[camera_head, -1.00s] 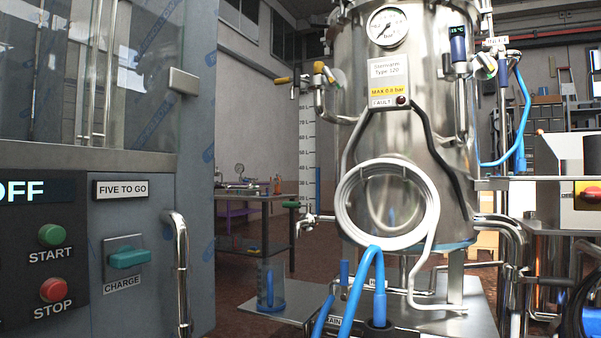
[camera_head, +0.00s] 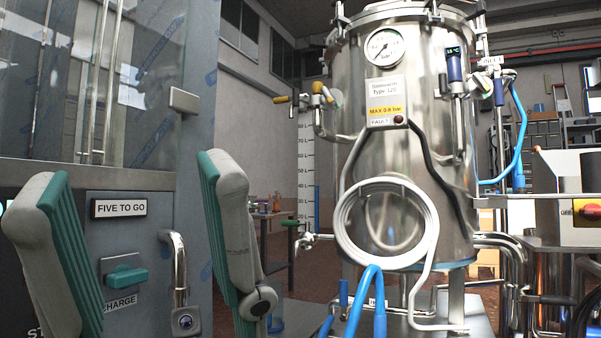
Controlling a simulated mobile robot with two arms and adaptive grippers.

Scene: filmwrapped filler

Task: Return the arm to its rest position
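My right gripper (camera_head: 132,180) rises from the bottom of the head view in front of the grey cabinet. Its two grey fingers with ribbed green pads stand wide apart, and nothing is between them. The "FIVE TO GO" label and the green CHARGE switch (camera_head: 126,276) show in the gap. The left finger covers the START and STOP buttons and most of the display. The right finger stands in front of the cabinet's right edge. The rest of the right arm is out of view. My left gripper is not in view.
A steel vessel (camera_head: 400,150) with a gauge, a coiled white hose (camera_head: 388,183) and blue hoses stands at centre right. A bench (camera_head: 270,213) is behind.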

